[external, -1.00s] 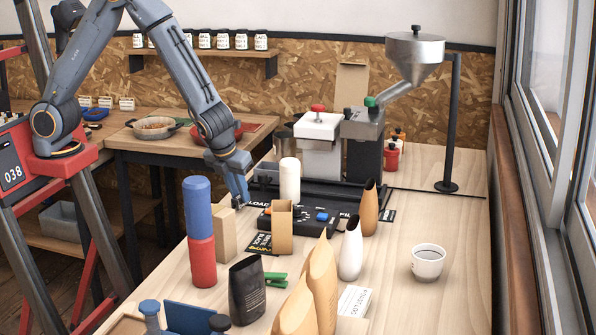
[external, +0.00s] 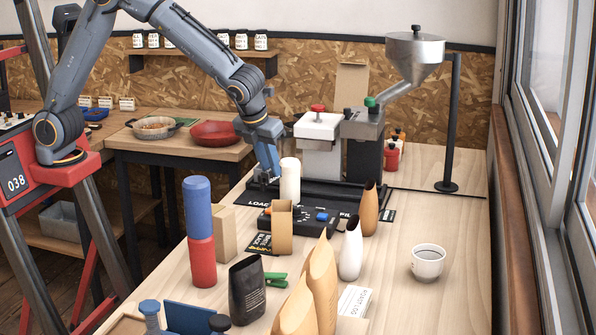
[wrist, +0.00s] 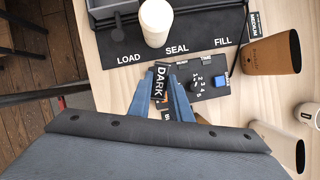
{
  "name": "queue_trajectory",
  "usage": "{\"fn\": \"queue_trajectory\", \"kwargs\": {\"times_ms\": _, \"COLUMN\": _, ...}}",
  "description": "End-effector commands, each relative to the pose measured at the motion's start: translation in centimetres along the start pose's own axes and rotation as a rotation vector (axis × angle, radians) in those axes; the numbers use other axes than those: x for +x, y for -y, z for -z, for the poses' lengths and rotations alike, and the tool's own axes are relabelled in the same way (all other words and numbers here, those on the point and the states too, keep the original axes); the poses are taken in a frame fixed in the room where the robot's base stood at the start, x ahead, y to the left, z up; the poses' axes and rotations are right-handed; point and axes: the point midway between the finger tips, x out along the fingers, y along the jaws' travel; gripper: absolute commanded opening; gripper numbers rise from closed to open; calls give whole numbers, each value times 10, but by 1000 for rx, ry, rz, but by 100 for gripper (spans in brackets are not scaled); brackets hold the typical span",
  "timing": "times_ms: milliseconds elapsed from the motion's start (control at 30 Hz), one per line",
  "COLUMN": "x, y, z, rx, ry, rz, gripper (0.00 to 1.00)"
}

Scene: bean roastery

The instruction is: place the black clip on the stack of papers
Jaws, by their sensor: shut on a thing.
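My gripper (external: 265,178) is in the air over the left part of the black mat, left of the white cylinder. In the wrist view the fingers (wrist: 161,85) are shut on the black clip (wrist: 160,78), a narrow dark piece with white letters reading DARK between the tips. In the external view the clip is too small to make out clearly. The stack of papers (external: 354,300), white with a printed heading, lies on the table at front right, partly behind the tan bags. It does not show in the wrist view.
A white cylinder (external: 290,180) stands beside the gripper. A control box (external: 312,220) and an upright tan box (external: 282,228) lie nearer.

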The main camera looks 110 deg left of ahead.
Motion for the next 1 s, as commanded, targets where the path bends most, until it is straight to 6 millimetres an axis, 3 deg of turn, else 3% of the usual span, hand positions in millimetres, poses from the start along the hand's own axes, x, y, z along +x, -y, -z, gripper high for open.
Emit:
{"fn": "queue_trajectory", "kwargs": {"times_ms": 33, "x": 1, "y": 28, "z": 3, "rx": 23, "ry": -2, "rz": 12, "gripper": 0}}
{"fn": "queue_trajectory", "kwargs": {"times_ms": 100, "x": -4, "y": 61, "z": 6, "rx": 54, "ry": -5, "rz": 27, "gripper": 0}}
{"fn": "queue_trajectory", "kwargs": {"times_ms": 333, "x": -27, "y": 161, "z": 33, "rx": 172, "ry": -16, "rz": 74, "gripper": 0}}
{"fn": "queue_trajectory", "kwargs": {"times_ms": 500, "x": -49, "y": 228, "z": 68, "rx": 275, "ry": -25, "rz": 114, "gripper": 0}}
{"fn": "queue_trajectory", "kwargs": {"times_ms": 700, "x": -76, "y": 287, "z": 117, "rx": 403, "ry": -34, "rz": 164, "gripper": 0}}
{"fn": "queue_trajectory", "kwargs": {"times_ms": 1000, "x": -99, "y": 348, "z": 176, "rx": 737, "ry": -42, "rz": 288, "gripper": 0}}
